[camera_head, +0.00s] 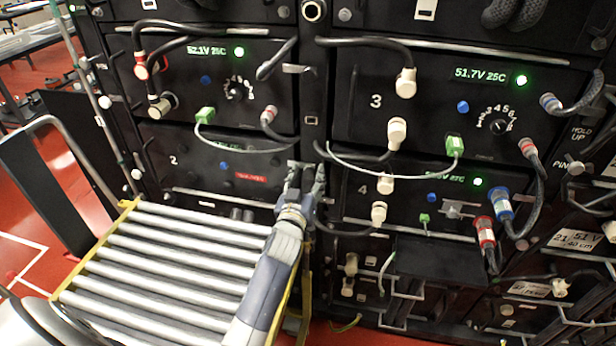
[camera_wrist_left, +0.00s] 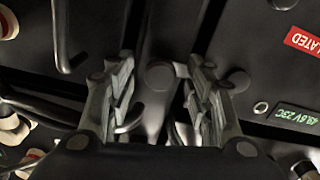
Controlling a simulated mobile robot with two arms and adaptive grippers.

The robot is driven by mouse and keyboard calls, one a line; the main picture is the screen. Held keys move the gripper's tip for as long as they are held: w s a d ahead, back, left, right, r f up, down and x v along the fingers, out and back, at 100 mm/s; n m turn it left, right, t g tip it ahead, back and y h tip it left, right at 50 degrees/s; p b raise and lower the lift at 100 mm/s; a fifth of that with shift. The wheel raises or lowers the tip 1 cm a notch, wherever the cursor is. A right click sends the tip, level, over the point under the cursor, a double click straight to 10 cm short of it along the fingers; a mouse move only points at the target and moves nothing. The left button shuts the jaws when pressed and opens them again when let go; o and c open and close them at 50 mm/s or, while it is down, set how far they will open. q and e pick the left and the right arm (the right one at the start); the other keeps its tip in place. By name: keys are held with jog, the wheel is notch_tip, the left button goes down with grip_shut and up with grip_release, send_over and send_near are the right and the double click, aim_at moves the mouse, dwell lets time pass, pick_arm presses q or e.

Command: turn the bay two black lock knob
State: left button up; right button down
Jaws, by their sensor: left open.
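Bay two's black panel (camera_head: 205,172), marked 2, is at lower left of the rack in the head view, with a blue button and a red label (camera_head: 251,177). The red label also shows at the right of the left wrist view (camera_wrist_left: 302,40). My left gripper (camera_head: 304,178) is open at the panel's right edge, by the upright between bays two and four. In the left wrist view the fingers (camera_wrist_left: 160,95) stand apart on either side of a round dark knob (camera_wrist_left: 160,75), seemingly the lock knob, with gaps on both sides. In the head view the gripper hides it.
A roller table (camera_head: 165,262) with a yellow frame stands below bay two, under my left arm. A green-plugged cable (camera_head: 380,170) loops right of the gripper. Bay four's cream connectors (camera_head: 380,212) are close on the right. A lit display (camera_wrist_left: 296,118) shows in the wrist view.

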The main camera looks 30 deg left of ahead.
pick_arm(q)
jog(key=shift+w, duration=0.15)
jog(key=c, duration=1.1)
